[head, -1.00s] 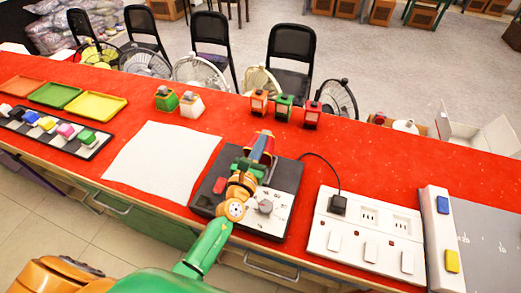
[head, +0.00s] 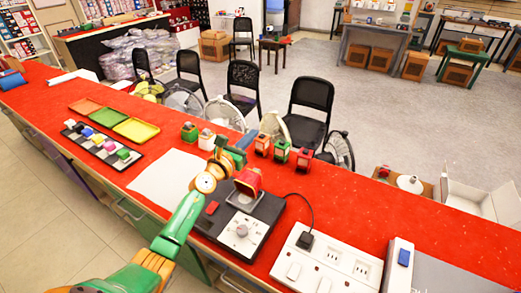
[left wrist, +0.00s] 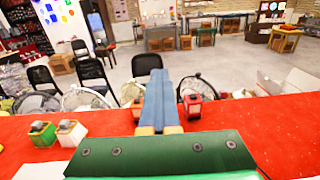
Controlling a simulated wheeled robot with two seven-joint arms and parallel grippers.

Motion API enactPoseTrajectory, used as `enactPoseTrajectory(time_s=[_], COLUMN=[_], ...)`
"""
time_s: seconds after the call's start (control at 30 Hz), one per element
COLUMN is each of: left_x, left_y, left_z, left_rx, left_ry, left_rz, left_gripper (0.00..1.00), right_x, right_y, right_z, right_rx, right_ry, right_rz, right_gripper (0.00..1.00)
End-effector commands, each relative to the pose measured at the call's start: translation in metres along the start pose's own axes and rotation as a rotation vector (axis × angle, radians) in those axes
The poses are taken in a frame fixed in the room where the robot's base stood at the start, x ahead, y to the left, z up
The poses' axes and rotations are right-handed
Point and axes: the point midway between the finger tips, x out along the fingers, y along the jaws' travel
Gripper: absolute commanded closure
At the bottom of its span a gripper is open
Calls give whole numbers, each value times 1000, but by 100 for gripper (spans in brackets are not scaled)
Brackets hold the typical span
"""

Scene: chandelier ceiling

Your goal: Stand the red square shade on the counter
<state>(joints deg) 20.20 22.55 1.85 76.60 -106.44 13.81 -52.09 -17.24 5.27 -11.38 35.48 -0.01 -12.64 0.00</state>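A red square shade (head: 248,180) with a pale inside stands at the far part of the black control box (head: 262,213), above a silvery plate. My left gripper (head: 239,148) is just beyond and left of it, above the counter. Its blue fingers (left wrist: 159,97) lie side by side in the left wrist view, with nothing seen between them. A smaller red lantern-like piece (head: 304,158) stands on the red counter (head: 350,190) near its far edge; it also shows behind the fingers in the left wrist view (left wrist: 194,107). My right gripper is not in view.
Green (head: 189,132) and white (head: 206,138) pieces stand further left. A white sheet (head: 165,180) lies left of the box, and a white socket panel (head: 325,262) right. The counter right of the lanterns is clear.

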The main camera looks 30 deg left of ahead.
Motion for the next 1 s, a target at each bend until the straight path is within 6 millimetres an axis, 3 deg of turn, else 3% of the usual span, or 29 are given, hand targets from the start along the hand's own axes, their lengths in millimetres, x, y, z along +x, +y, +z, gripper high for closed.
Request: enactPoseTrajectory(time_s=[0.2,0.27,0.5,0.83,1.0], left_x=[0,0,0,-3,-33], left_y=[0,0,0,0,-1], left_z=[0,0,0,0,-1], left_rx=[0,0,0,0,2], left_ry=[0,0,0,0,2], left_rz=[0,0,0,0,-1], left_gripper=[100,86,22,20,20], right_x=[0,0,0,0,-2], right_y=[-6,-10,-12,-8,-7], right_z=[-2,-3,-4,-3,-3], right_rx=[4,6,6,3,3], right_ry=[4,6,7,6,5], right_rz=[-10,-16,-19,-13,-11], right_gripper=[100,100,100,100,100])
